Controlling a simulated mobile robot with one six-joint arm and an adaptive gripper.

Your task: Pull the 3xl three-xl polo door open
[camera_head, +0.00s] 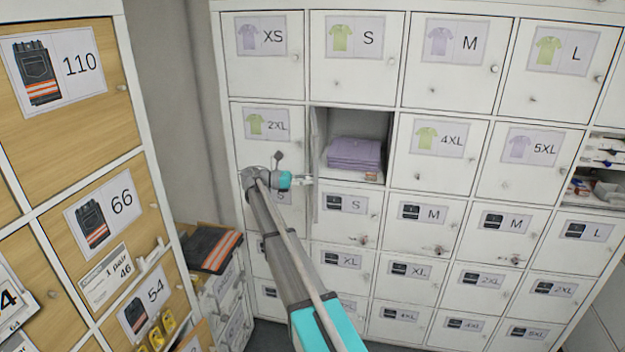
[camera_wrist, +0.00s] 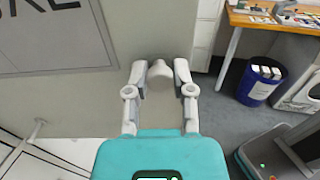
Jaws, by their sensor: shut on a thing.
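The 3XL polo door (camera_head: 316,150) stands swung out from its compartment, hinged at the left and seen nearly edge-on in the head view. Its compartment (camera_head: 350,125), between the 2XL and 4XL doors, is open and shows folded purple polos (camera_head: 354,153). My gripper (camera_head: 302,181) is at the outer face of this door, near its free edge. In the wrist view the door's face (camera_wrist: 70,100) fills the upper left, with part of its grey label (camera_wrist: 50,35). There my gripper (camera_wrist: 160,82) is shut on a pale knob (camera_wrist: 160,70).
The 2XL door (camera_head: 267,135) is shut behind my gripper. A wooden-fronted cabinet (camera_head: 130,215) stands close at the left. In the wrist view a blue bin (camera_wrist: 260,85), a table (camera_wrist: 275,20) and a dark container (camera_wrist: 280,150) stand at the right.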

